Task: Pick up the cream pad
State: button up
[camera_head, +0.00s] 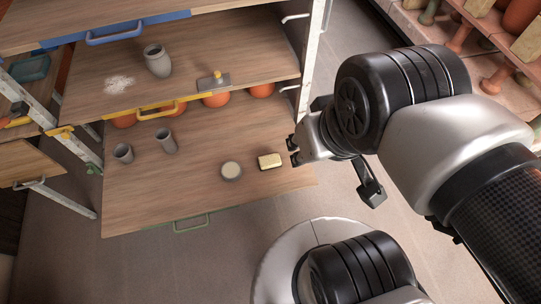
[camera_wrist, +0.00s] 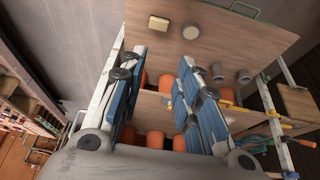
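The cream pad (camera_head: 269,160) is a small pale rectangular block lying flat on the lowest pulled-out wooden board (camera_head: 215,205), near its right end. It also shows in the wrist view (camera_wrist: 158,23), near the top. My gripper (camera_head: 293,151) is just right of the pad in the head view, apparently above the board and apart from the pad. In the wrist view my gripper (camera_wrist: 158,60) has its two blue-grey fingers spread wide with nothing between them; the pad appears beyond the gap.
A round grey dish with a pale top (camera_head: 231,170) stands close left of the pad. Two grey cups (camera_head: 166,141) stand farther left. A shelf above holds a grey jar (camera_head: 158,61) and a trowel-like tool (camera_head: 214,81). A metal rack post (camera_head: 313,55) rises behind my gripper.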

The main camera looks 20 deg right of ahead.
aim_at(270, 160)
dwell(0.4)
